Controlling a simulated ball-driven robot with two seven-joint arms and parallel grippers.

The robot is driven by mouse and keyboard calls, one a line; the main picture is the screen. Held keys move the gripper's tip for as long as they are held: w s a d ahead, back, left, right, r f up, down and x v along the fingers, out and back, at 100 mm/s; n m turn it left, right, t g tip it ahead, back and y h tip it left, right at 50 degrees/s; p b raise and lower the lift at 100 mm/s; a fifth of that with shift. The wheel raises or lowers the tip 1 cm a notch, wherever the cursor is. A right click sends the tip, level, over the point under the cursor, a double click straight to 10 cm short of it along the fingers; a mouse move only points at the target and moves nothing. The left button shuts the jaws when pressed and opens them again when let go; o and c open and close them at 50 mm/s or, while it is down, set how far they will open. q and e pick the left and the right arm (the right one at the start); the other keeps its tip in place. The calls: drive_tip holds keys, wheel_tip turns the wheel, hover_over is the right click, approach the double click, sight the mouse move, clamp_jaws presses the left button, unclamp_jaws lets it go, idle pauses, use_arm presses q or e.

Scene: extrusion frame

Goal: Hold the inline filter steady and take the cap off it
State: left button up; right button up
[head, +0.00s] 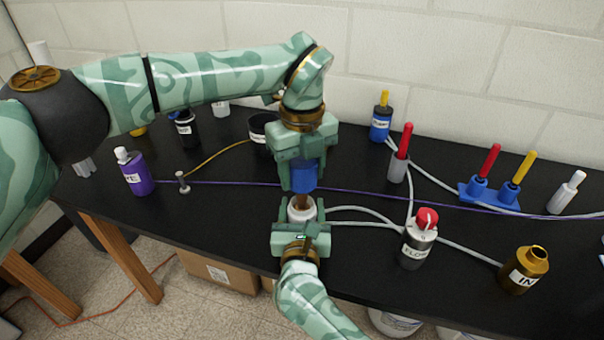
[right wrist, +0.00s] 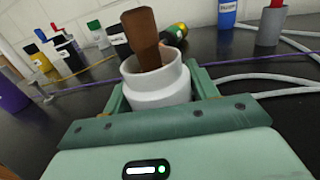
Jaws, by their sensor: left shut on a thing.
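The inline filter's white body (head: 301,214) stands upright at the table's front edge, between the jaws of my right gripper (head: 301,229). In the right wrist view the white body (right wrist: 160,92) has an open round mouth. A brown piece (right wrist: 145,40) sticks up out of that mouth, leaning slightly; it also shows in the head view (head: 297,203). My left gripper (head: 302,172) is shut on a blue cap (head: 303,180) above the body. The cap is out of the right wrist view, and its exact gap from the brown piece is hard to tell.
A silver bottle with a red cap (head: 416,245) and a brass bottle (head: 525,270) stand to the right. Grey tubes and a purple cord (head: 230,184) cross the black table. A purple bottle (head: 135,172) stands left. The white brick wall closes the back.

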drive_tip(key=shift+o, duration=1.3)
